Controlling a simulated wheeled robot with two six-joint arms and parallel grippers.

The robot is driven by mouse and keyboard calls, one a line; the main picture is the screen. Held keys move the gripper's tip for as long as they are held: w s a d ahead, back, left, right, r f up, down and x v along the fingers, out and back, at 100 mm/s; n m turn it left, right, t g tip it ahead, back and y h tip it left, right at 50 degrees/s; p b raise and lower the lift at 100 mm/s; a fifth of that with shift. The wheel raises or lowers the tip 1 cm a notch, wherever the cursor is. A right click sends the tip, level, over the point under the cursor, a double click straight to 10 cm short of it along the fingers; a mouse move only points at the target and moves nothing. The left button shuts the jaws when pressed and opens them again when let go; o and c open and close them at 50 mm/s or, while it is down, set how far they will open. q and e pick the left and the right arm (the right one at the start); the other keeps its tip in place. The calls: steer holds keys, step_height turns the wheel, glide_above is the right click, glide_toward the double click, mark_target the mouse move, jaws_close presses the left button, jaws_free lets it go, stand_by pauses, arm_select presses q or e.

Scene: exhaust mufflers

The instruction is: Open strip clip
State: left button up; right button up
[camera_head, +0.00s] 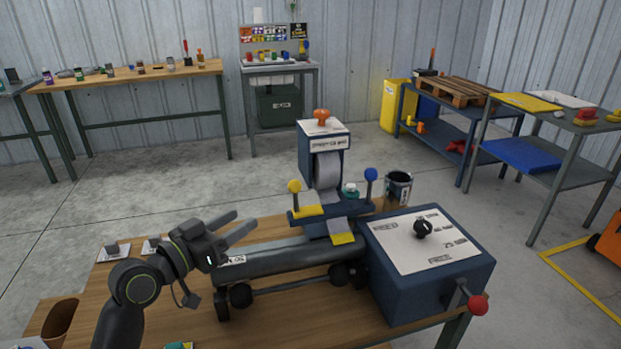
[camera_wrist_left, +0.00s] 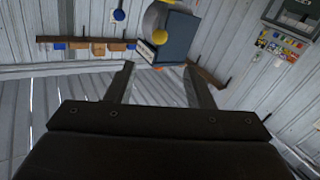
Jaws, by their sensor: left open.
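The strip machine (camera_head: 323,136) stands on the bench with an orange knob on top and a grey strip (camera_head: 327,170) hanging from its front. A lever with a yellow knob (camera_head: 294,186) stands at its left, and one with a blue knob (camera_head: 371,174) at its right. Yellow plates lie at the left lever's foot (camera_head: 307,211) and at the strip's lower end (camera_head: 343,239); I cannot tell which is the clip. My left gripper (camera_head: 246,224) is open and empty, left of the yellow lever and apart from it. The wrist view shows the blue machine body (camera_wrist_left: 180,40) beyond the fingers (camera_wrist_left: 158,72).
A grey muffler cylinder (camera_head: 275,259) lies below my left gripper. A blue box (camera_head: 432,292) with a black dial and red-knobbed crank stands at the right. A dark can (camera_head: 397,188) is behind it. A brown cup (camera_head: 59,320) sits at the bench's left edge.

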mark_target(290, 189)
arm_select(q)
steer(key=p+x, duration=0.1)
steer(key=x, duration=1.5)
steer(key=shift+w+d+r, duration=0.15)
steer(key=shift+w+d, duration=0.15)
jaws_close()
